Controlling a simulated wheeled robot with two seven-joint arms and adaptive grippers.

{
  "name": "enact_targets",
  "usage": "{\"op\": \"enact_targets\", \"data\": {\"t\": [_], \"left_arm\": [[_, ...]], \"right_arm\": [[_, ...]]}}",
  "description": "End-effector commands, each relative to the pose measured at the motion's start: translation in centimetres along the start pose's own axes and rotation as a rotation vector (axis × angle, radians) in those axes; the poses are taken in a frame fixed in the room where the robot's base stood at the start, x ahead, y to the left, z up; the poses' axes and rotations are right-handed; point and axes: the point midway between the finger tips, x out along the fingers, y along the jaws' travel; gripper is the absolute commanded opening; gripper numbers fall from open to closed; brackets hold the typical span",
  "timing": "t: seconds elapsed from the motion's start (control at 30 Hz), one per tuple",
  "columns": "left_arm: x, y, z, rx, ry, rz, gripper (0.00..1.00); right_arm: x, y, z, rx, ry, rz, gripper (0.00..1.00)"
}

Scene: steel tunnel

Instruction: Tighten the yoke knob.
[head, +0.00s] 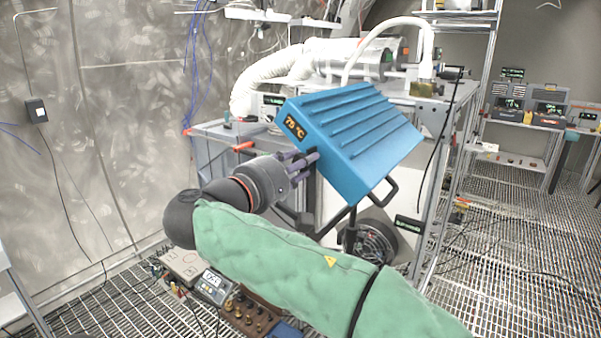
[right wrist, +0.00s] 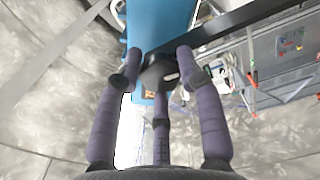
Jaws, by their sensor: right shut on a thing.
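A blue ribbed unit (head: 360,135) with a "75 °C" display sits tilted on a black yoke and stand (head: 352,225) in the head view. My right gripper (head: 306,163) is at its left side, below the display. In the right wrist view, the purple fingers of the right gripper (right wrist: 160,68) are closed around a dark knob (right wrist: 156,74) beside the black yoke bar (right wrist: 245,28). The blue unit (right wrist: 160,28) is just beyond. The fingers hide part of the knob, and in the head view the knob is hidden. My left gripper is not in view.
A bench (head: 215,132) with tubes and a white hose (head: 270,75) stands behind the blue unit. A fan (head: 372,240) is below it. A meter (head: 212,286) and small brass parts (head: 250,312) lie on the grated floor.

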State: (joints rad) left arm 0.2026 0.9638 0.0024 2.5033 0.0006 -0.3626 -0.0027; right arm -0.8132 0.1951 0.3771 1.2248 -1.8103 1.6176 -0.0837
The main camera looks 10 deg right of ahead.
Motion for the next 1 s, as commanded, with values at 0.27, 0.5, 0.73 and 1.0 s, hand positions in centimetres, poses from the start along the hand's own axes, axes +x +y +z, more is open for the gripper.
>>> {"op": "enact_targets", "data": {"t": [0.27,0.5,0.73,1.0], "left_arm": [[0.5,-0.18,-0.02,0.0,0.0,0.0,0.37],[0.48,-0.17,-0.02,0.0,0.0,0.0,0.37],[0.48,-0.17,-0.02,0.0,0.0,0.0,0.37],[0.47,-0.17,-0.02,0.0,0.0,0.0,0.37]], "right_arm": [[-0.2,-0.59,-0.57,0.036,0.011,-0.005,0.05],[-0.19,-0.45,-0.55,0.041,0.011,-0.004,0.05],[-0.18,-0.36,-0.48,0.042,0.01,-0.002,0.61],[-0.08,-0.07,-0.19,0.048,0.005,-0.001,0.61]]}}
